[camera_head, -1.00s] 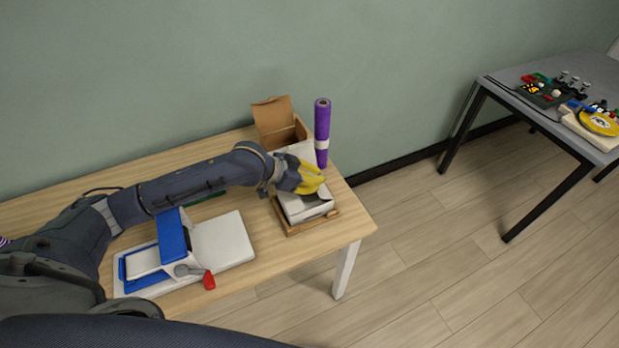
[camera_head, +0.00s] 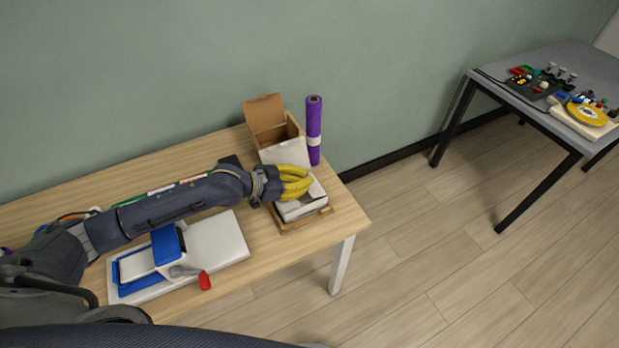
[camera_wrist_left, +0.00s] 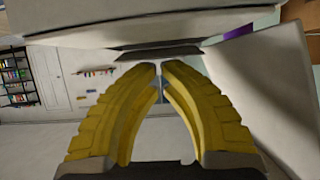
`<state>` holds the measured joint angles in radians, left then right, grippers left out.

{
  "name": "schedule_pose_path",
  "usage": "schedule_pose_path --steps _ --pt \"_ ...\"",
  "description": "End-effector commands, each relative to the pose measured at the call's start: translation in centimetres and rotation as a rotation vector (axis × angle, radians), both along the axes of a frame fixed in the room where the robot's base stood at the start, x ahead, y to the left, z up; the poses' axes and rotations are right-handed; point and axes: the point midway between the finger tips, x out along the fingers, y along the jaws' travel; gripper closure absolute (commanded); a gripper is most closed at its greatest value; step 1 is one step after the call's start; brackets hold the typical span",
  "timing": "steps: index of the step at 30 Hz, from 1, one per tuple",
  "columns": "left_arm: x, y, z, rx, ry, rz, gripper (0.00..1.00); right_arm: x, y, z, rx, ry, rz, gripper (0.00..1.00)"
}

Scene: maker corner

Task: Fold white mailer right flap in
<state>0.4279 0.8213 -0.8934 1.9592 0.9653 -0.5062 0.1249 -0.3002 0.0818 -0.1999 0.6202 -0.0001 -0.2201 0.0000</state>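The white mailer (camera_head: 301,208) sits in a shallow wooden tray (camera_head: 304,224) near the table's right end. Its white lid (camera_head: 286,153) stands raised at the back. My left gripper (camera_head: 309,181), with yellow fingers, is over the mailer and covers part of it, including some of its flaps. In the left wrist view the fingertips (camera_wrist_left: 160,66) almost meet, with nothing seen between them. White panels show above the fingers and at the right (camera_wrist_left: 275,95); I cannot tell whether the fingers touch them. My right gripper is not in view.
An open brown box (camera_head: 268,118) and an upright purple roll (camera_head: 314,130) stand behind the mailer. A blue and white press with a red-tipped lever (camera_head: 204,281) lies left of it. A grey table (camera_head: 590,65) with small parts stands apart at the right.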

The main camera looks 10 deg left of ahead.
Motion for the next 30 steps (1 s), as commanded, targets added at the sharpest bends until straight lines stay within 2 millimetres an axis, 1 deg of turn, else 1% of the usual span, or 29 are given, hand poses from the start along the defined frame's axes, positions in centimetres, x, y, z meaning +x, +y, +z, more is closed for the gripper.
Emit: schedule_pose_path --steps 3,9,30 --pt "-0.25 0.52 -0.28 0.0 0.002 0.006 1.0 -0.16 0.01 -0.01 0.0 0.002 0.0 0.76" --pt "-0.43 0.87 -0.67 0.001 0.001 0.009 1.0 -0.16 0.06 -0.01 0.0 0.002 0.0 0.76" --pt "-0.53 0.94 -0.89 0.0 0.001 0.008 1.0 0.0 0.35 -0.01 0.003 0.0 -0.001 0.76"
